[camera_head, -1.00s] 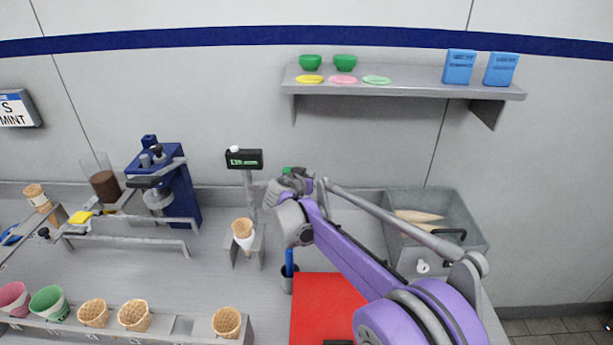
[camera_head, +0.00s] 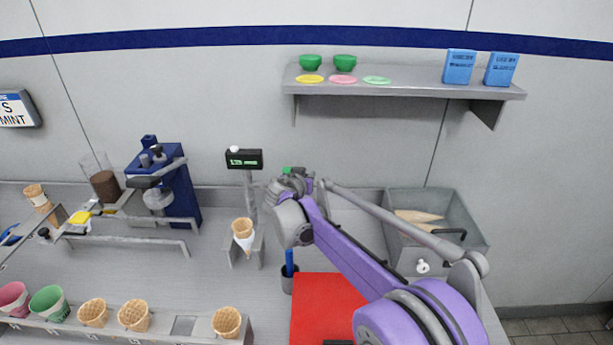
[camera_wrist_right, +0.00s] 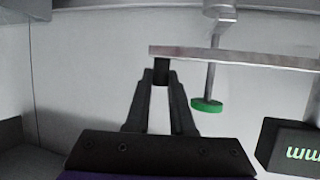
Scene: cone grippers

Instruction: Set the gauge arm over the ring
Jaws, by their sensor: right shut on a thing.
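The gauge has a black display (camera_head: 244,158) with green digits on a grey post. In the right wrist view its grey arm (camera_wrist_right: 235,57) runs across the top, with a rod ending in a green disc (camera_wrist_right: 206,105). My right gripper (camera_wrist_right: 161,75) is shut on the dark tab at the arm's left end. In the head view my right wrist hides the fingertips, and only a bit of green shows beside it. A grey stand (camera_head: 259,246) left of my wrist holds an upright wafer cone (camera_head: 242,229) with a white sleeve; its ring is not clearly visible. My left gripper is out of view.
A blue press (camera_head: 176,190) stands to the left. A red mat (camera_head: 325,300) lies below my right arm. A rack with several cones (camera_head: 134,316) runs along the front left. A wall shelf (camera_head: 410,89) is above.

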